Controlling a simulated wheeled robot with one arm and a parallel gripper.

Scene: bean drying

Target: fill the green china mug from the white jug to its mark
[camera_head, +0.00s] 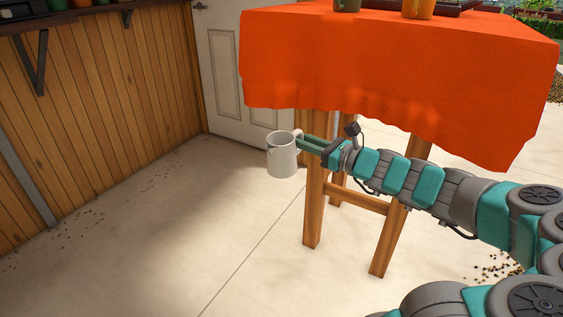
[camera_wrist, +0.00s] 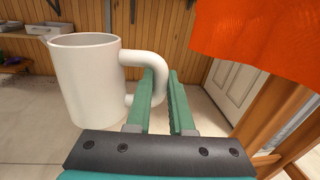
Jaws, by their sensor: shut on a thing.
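The white jug (camera_head: 282,158) hangs upright in the air left of the cloth-covered table in the head view. My gripper (camera_head: 301,142) is shut on its handle. In the wrist view the jug (camera_wrist: 88,80) fills the left side, and the fingers of my gripper (camera_wrist: 160,92) close around its handle. The inside of the jug is mostly hidden, so I cannot tell its fill. A dark green vessel (camera_head: 347,5) stands on the table, cut off by the top edge; it may be the mug. No mark shows on it.
An orange cloth (camera_head: 390,70) covers the table and hangs down its sides above wooden legs (camera_head: 315,205). An orange vessel (camera_head: 417,8) and a dark tray (camera_head: 455,10) are on top. A wooden wall (camera_head: 100,110) stands at the left. The floor (camera_head: 200,230) is mostly clear.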

